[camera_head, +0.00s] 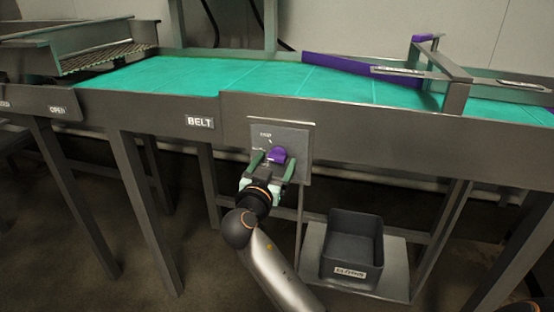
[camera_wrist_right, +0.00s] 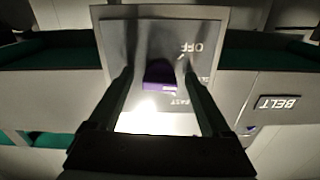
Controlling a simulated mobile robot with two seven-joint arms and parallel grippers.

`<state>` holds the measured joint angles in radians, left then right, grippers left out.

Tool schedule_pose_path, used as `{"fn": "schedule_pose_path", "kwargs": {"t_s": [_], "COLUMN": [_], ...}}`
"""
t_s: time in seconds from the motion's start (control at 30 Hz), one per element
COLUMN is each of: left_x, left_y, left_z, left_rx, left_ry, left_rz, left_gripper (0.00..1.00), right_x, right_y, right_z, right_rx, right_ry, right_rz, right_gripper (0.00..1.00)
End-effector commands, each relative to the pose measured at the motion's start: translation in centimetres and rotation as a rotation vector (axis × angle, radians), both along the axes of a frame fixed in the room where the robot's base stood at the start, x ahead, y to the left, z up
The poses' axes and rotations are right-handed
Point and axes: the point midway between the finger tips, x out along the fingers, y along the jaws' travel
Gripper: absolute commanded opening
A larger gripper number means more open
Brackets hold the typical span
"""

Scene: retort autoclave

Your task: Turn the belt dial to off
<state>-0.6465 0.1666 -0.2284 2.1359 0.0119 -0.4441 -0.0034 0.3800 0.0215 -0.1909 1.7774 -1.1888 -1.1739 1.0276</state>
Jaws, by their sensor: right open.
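The belt dial (camera_head: 279,154) is a purple knob on a grey plate (camera_head: 299,131) on the front of the conveyor. In the right wrist view the dial (camera_wrist_right: 159,77) sits between the two fingers, with upside-down lettering OFF and FAST on the plate. My right gripper (camera_head: 273,159) is open in front of the plate, its fingers on either side of the dial with gaps visible. I cannot tell whether a finger touches it. Which mark the dial points to is unclear. My left gripper is not in view.
The teal conveyor belt (camera_head: 215,77) runs above the plate, with a purple guide bar (camera_head: 350,66) on it. A BELT label (camera_head: 200,122) is left of the plate. A dark bin (camera_head: 352,246) stands on a low shelf below right. Metal legs stand beneath the conveyor.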

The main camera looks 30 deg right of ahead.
Motion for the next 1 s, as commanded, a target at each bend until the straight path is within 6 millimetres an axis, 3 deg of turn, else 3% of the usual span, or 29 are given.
{"fn": "schedule_pose_path", "kwargs": {"t_s": [0.33,1.0], "left_x": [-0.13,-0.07], "left_y": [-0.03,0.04], "left_z": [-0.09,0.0], "left_rx": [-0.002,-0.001], "left_ry": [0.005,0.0], "left_rz": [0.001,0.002], "left_gripper": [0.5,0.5], "right_x": [-0.03,-0.01], "right_y": [0.07,0.04], "right_z": [-0.03,-0.01], "right_rx": [0.0,0.0], "right_ry": [0.0,0.0], "right_rz": [0.0,0.0], "right_gripper": [0.82,0.07]}}
